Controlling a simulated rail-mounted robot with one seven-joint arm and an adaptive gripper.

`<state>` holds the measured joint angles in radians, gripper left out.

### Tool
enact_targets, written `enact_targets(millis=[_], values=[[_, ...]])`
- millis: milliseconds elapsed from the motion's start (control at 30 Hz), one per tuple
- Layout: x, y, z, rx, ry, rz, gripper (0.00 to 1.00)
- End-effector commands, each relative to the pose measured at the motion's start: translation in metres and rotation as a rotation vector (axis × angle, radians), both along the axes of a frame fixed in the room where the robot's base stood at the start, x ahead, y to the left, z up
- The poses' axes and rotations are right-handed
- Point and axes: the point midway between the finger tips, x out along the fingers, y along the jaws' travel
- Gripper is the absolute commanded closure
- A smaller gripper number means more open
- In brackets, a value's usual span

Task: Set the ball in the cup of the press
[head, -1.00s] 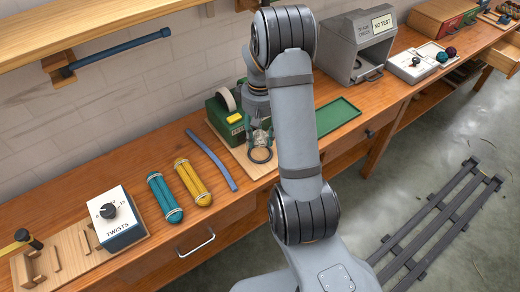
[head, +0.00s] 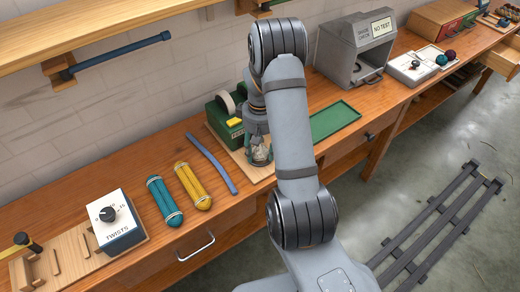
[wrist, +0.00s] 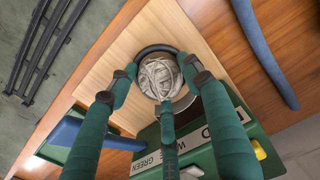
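A pale, string-wound ball (wrist: 158,78) sits among my gripper's fingertips in the wrist view. It also shows small in the head view (head: 261,155). A black ring (wrist: 156,48), seemingly the rim of the press cup, curves around the ball's upper edge. The ball is over or within this ring; its exact height is hidden. The ring stands on a light wooden board (wrist: 112,62) on the bench.
A blue-grey bar (head: 211,163), yellow (head: 193,186) and teal (head: 164,201) skeins, and a TWISTS box (head: 116,220) lie left. A green tray (head: 335,119) is right.

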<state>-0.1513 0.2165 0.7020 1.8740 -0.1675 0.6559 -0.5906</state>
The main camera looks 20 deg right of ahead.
Motion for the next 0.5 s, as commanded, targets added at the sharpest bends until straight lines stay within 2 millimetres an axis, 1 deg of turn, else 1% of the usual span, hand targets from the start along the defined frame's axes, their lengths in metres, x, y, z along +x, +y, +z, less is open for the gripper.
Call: enact_targets(millis=[33, 167, 400, 500], values=[[-0.0001, 0.0000, 0.0000, 0.000, 0.000, 0.000, 0.46], [-0.0001, 0.0000, 0.0001, 0.000, 0.000, 0.000, 0.40], [-0.0001, 0.0000, 0.0007, 0.000, 0.000, 0.000, 0.40], [0.0000, 0.0000, 0.0062, 0.000, 0.000, 0.000, 0.40]])
